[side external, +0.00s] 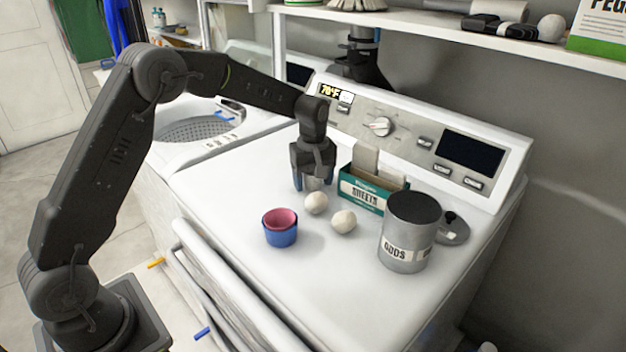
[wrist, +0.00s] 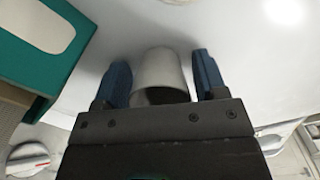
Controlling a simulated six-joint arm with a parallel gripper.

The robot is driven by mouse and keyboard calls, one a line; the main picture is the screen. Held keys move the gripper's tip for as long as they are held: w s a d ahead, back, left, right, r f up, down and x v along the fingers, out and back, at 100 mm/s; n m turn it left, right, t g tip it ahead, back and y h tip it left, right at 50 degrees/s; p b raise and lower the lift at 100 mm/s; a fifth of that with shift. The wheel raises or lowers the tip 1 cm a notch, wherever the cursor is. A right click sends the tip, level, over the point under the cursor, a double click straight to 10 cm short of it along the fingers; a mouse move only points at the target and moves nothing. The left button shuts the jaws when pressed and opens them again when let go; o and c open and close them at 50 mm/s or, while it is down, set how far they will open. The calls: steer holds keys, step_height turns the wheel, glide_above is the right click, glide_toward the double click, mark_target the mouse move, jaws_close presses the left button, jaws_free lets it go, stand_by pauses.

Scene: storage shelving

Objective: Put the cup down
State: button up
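My gripper (side external: 313,182) points down over the white machine top (side external: 235,185), just left of the green sheets box. A plain grey cup (wrist: 160,72) is between its two blue fingers; a sliver of it also shows in the side view (side external: 315,184). In the wrist view (wrist: 160,80) a narrow gap shows between the cup and each finger, so the gripper looks open around it. The cup's lower end looks at or very close to the machine top; exact contact cannot be told.
Two white balls (side external: 316,203) (side external: 343,222) lie in front of my gripper. A pink cup (side external: 281,219) sits inside a blue cup (side external: 280,237) to the left front. The sheets box (side external: 362,194) and a grey canister (side external: 405,235) stand right. The front of the top is clear.

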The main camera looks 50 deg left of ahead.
steer(key=c, duration=0.7)
steer(key=shift+c, duration=0.2)
steer(key=shift+r, duration=0.1)
